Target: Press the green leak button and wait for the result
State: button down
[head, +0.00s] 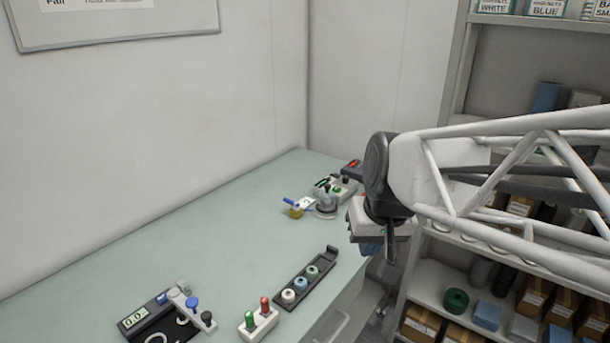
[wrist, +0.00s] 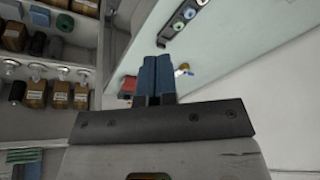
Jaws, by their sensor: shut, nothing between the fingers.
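A small light-grey unit (head: 346,185) with green parts on top stands at the far end of the bench, partly behind my wrist. A green spot (head: 336,189), which looks like the button, shows on it, but it is too small to be sure. My gripper (head: 369,248) is in the air right of and nearer than this unit, past the bench's right edge. Its blue fingers (wrist: 156,62) are together and empty in the wrist view, apart from the unit. No result can be read.
A clear round part (head: 326,206) and a yellow-and-blue item (head: 295,208) lie beside the unit. A dark rack (head: 322,270) holds several caps. A gauge with a display (head: 135,318) stands at front left. Shelves (head: 432,272) rise at right. The mid-left bench is clear.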

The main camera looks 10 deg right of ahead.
jog(key=w+r+t+y, duration=0.1)
jog(key=w+r, duration=0.1)
jog(key=w, duration=1.4)
jog(key=m+t+y, duration=0.1)
jog(key=m+t, duration=0.3)
send_over(338, 188)
notch_tip(338, 188, down, 14)
jog(key=shift+f, duration=0.15)
jog(key=shift+f, duration=4.25)
